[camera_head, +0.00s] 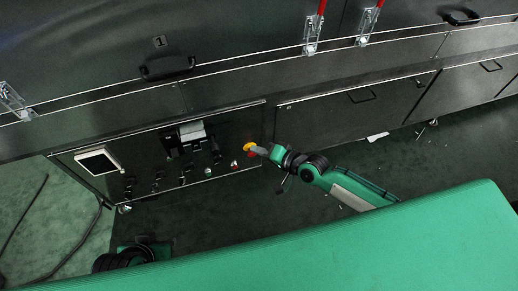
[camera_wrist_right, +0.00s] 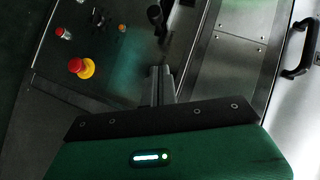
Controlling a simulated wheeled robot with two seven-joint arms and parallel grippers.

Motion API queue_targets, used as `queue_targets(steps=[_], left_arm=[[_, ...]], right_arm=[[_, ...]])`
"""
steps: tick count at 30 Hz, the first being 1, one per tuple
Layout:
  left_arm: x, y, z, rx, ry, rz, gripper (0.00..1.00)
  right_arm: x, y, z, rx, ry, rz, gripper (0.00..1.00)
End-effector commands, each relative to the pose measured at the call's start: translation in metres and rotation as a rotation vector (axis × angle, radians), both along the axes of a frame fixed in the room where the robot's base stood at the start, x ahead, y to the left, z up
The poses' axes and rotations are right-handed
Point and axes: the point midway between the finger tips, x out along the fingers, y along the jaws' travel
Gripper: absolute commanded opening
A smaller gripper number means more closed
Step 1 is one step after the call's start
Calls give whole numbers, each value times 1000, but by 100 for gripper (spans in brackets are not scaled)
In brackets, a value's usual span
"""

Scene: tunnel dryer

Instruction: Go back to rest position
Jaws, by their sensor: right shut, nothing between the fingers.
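My right gripper (camera_head: 262,151) is in front of the dryer's control panel (camera_head: 150,182) in the head view, its tip close to the red and yellow emergency stop button (camera_head: 249,147). I cannot tell from the head view whether it touches the panel. In the right wrist view my right gripper (camera_wrist_right: 161,74) is shut and empty. There the emergency stop button (camera_wrist_right: 80,68) shows to the left, apart from the fingers. My right arm reaches in from the right, above the floor. My left gripper is not in view.
The dark dryer wall fills the back, with a black handle (camera_head: 168,67) and red-levered latches (camera_head: 313,35). Drawer-like lower panels (camera_head: 355,97) run to the right. A white-framed screen (camera_head: 98,160) is at the panel's left. Dark green floor (camera_head: 190,218) lies open before it.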

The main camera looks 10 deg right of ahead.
Motion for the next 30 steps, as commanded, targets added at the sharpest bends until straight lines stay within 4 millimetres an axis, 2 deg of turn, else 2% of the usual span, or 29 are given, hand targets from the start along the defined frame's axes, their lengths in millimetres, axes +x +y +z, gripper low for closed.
queue_targets(steps=[13, 17, 20, 24, 26, 30], left_arm=[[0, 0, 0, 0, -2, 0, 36], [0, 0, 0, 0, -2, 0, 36], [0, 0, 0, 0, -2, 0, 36], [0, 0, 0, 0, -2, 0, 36], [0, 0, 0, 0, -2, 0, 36], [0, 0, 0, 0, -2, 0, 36]], right_arm=[[0, 0, 0, 0, 0, 0, 0], [-10, 9, 1, -24, -8, 24, 0], [-34, 26, 4, -99, -28, 79, 0], [-81, 42, 13, -293, -78, 174, 0], [-100, 40, 17, -393, -93, 204, 0], [-137, 19, 24, -614, -89, 250, 0]])
